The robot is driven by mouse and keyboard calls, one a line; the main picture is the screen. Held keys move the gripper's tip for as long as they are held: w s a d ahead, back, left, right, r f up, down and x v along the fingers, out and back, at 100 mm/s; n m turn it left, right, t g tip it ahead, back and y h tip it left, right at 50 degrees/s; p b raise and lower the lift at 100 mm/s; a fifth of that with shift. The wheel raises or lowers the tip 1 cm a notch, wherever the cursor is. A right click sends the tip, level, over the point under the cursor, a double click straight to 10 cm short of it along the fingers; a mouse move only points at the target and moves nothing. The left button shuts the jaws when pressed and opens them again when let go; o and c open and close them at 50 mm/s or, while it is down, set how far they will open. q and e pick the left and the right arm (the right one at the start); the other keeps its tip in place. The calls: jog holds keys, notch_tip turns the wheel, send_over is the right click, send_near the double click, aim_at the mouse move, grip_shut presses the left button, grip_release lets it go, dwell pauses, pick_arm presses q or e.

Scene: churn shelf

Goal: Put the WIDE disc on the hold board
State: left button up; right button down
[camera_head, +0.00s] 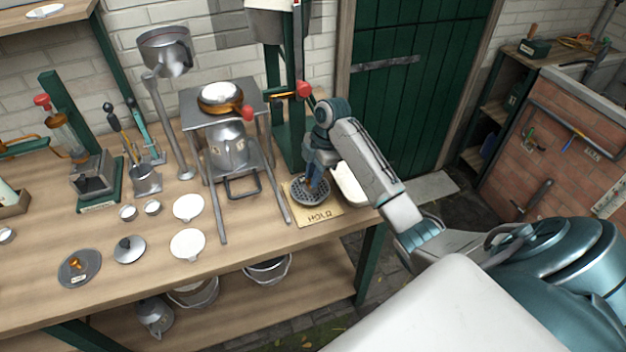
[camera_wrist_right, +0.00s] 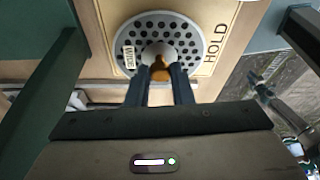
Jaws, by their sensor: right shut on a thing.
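The WIDE disc (camera_head: 309,193) is a grey perforated plate with a small brown knob. It is over the hold board (camera_head: 320,215), a tan board marked HOLD near the right end of the bench. In the right wrist view the disc (camera_wrist_right: 184,41) shows its WIDE label, and the board (camera_wrist_right: 222,22) shows its lettering beside it. My right gripper (camera_wrist_right: 160,80) points down and is shut on the disc's knob. The disc looks level and within the board's outline; I cannot tell whether it touches the board. My left gripper is not in view.
A metal stand (camera_head: 222,108) with a can is just left of the board. A white tray (camera_head: 349,184) lies right of it. Another dark disc (camera_head: 80,268) and a small lid (camera_head: 129,249) lie at the front left. A green post (camera_head: 289,135) rises behind.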

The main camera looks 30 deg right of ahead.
notch_tip(320, 180, down, 2)
jog(key=shift+f+p, duration=0.15)
jog(key=shift+p, duration=0.3)
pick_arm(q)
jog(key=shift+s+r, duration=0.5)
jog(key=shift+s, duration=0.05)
pick_arm(e)
jog(key=shift+f, duration=0.1)
jog(key=shift+f, duration=0.1)
jog(key=c, duration=1.3)
grip_release()
jog(key=b+v, duration=0.2)
jog(key=v, duration=0.5)
pick_arm(q)
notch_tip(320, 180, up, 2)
jog(key=p, duration=0.4)
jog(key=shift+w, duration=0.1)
pick_arm(e)
jog(key=v, duration=0.5)
